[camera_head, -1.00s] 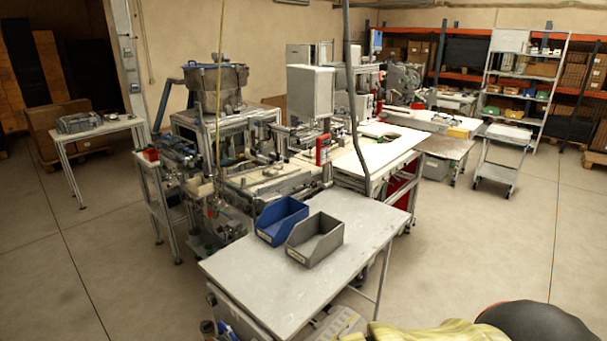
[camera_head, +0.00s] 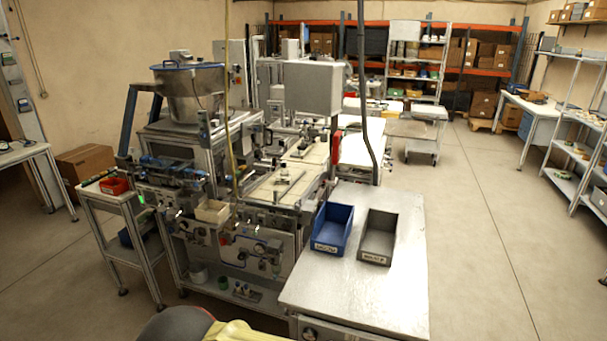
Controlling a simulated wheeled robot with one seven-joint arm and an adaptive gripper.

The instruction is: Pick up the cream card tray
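A small cream open tray (camera_head: 212,211) sits on the front of the machine, left of the worktable. It is small in the view, and I cannot tell whether anything lies in it or whether it is the card tray. My gripper is not in view.
The grey worktable (camera_head: 312,292) carries a blue bin (camera_head: 333,229) and a grey bin (camera_head: 378,237); its front is clear. A side cart (camera_head: 100,194) holds a red bin (camera_head: 114,186). A dark rounded shape (camera_head: 176,326) and something yellow (camera_head: 240,331) block the bottom edge. Open floor lies right.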

